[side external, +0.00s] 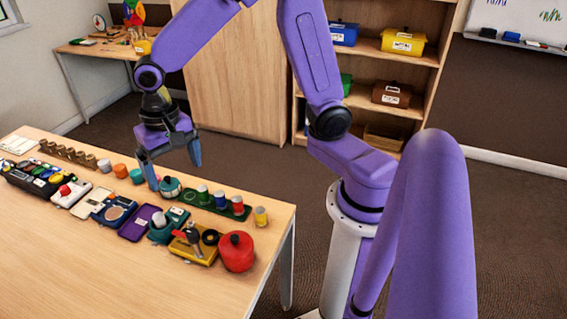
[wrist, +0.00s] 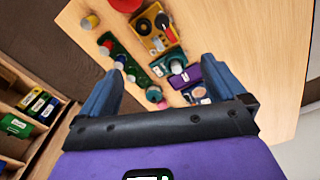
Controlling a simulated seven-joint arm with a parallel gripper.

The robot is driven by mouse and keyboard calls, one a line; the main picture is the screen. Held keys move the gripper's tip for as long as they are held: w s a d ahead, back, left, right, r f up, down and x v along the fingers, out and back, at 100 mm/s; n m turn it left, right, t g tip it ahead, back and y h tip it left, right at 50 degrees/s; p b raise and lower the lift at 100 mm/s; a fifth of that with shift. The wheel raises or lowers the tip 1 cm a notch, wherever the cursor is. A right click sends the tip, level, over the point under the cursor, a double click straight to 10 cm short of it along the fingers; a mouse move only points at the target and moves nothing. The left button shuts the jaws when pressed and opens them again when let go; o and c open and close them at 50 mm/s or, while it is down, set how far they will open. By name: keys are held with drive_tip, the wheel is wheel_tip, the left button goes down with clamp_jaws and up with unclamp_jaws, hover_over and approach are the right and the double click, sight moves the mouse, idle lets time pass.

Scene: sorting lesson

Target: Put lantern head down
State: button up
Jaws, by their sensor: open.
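A teal holder (side external: 161,235) with a white cylinder (side external: 159,219) stands in front of the teal piece.
A green strip with several coloured cylinders (side external: 221,206) lies to the right. The table (side external: 60,270) is bare towards the near edge.

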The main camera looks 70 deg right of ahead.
drive_tip(key=s+d+r+n, duration=0.1)
drive_tip(key=s+d+n, duration=0.2)
drive_tip(key=s+n, duration=0.5)
drive_tip(key=s+d+r+n, duration=0.1)
drive_tip(key=s+d+n, duration=0.2)
drive_tip(key=s+n, duration=0.6)
drive_tip(key=s, duration=0.4)
drive_tip(key=shift+s, duration=0.3)
